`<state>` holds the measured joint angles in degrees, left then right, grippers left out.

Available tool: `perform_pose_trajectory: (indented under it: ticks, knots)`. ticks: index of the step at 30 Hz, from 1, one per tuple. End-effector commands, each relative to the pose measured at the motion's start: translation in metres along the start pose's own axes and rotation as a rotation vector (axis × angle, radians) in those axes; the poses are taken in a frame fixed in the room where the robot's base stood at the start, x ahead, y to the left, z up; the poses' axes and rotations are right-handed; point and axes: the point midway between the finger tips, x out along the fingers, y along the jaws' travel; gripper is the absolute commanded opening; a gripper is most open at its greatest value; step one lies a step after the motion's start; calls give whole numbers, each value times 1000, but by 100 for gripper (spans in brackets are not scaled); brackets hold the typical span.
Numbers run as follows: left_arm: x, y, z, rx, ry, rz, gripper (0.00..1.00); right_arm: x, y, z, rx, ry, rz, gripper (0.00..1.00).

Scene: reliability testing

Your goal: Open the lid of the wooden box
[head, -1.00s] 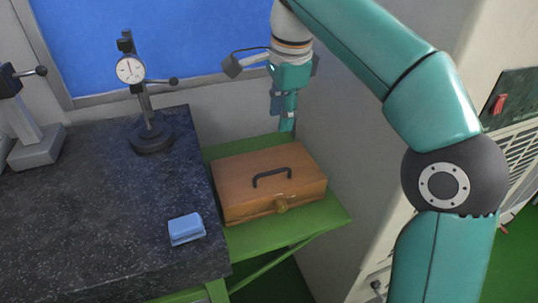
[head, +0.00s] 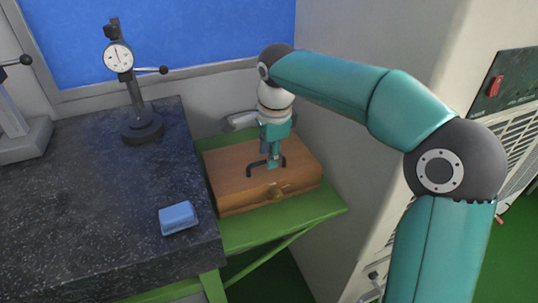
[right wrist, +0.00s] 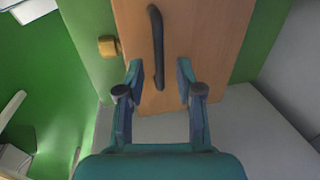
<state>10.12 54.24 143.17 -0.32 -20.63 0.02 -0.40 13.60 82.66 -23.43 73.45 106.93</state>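The wooden box (head: 232,187) sits closed on a green side shelf, with a dark bar handle (head: 254,170) on its lid and a brass-coloured latch (head: 275,191) on its front. My right gripper (head: 273,164) is over the lid at the handle, pointing down, and hides part of it. In the right wrist view the right gripper (right wrist: 160,72) is open, its two fingers apart on either side of one end of the handle (right wrist: 156,35). I cannot tell whether they touch it. The latch (right wrist: 108,46) shows to the left there. My left gripper is not in view.
The green shelf (head: 320,208) adjoins a dark stone table (head: 90,220) on the left. A blue block (head: 178,218) and a dial gauge stand (head: 141,125) are on the table. A pale wall and cabinet (head: 365,170) stand close on the right.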

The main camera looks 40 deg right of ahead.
Motion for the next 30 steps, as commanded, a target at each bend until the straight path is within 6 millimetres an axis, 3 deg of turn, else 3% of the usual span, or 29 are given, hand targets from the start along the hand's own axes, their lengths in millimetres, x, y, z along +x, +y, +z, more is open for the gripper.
perform_pose_trajectory:
  ticks: [12, 19, 30]
  knots:
    - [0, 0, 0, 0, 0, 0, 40, 9, 0, 0, 1, 0, 0, 36]
    - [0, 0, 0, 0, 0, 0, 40, 9, 0, 0, 1, 0, 0, 0]
    - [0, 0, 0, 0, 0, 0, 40, 8, 0, 0, 1, 0, 0, 0]
